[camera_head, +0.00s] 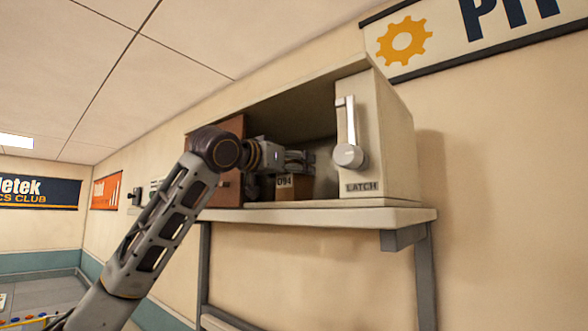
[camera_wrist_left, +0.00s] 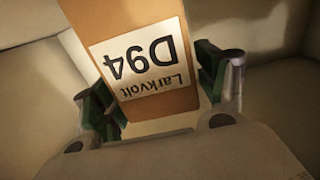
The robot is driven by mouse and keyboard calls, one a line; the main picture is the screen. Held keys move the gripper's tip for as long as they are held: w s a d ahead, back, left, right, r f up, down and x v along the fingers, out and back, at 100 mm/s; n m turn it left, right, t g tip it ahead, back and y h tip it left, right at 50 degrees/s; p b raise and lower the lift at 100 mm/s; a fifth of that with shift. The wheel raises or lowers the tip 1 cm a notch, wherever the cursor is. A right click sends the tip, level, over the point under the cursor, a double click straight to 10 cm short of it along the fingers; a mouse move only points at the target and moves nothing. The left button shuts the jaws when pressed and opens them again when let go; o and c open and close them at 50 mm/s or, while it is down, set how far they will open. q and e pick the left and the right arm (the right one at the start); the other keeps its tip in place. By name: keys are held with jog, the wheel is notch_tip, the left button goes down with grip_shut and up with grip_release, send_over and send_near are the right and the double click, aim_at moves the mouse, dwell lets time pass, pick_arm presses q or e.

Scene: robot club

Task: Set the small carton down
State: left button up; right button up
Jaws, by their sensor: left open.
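The small carton (camera_head: 294,188) is brown with a white label and stands inside the open cabinet (camera_head: 393,140), apparently on its floor. My left gripper (camera_head: 300,160) reaches into the cabinet from the left, at the carton's upper part. In the left wrist view the carton (camera_wrist_left: 125,18) carries a label reading "Larkvolt D94", upside down in the picture. The green-padded fingers of the left gripper (camera_wrist_left: 158,92) are open, one on each side of the carton. The carton's far side is hidden. My right gripper is not in view.
The cabinet sits on a wall shelf (camera_head: 330,217) with a grey frame. A panel marked "LATCH" with a silver handle (camera_head: 348,153) borders the opening on the right. A brown door or panel (camera_head: 228,187) is at the left, partly behind my arm.

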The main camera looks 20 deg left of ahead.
pick_arm(q)
jog(key=shift+s+a+b, duration=0.2)
jog(key=shift+s+b, duration=0.15)
jog(key=shift+s, duration=0.35)
jog(key=b+v, duration=0.3)
jog(key=v, duration=0.7)
jog(key=shift+s, duration=0.3)
jog(key=shift+a, duration=0.15)
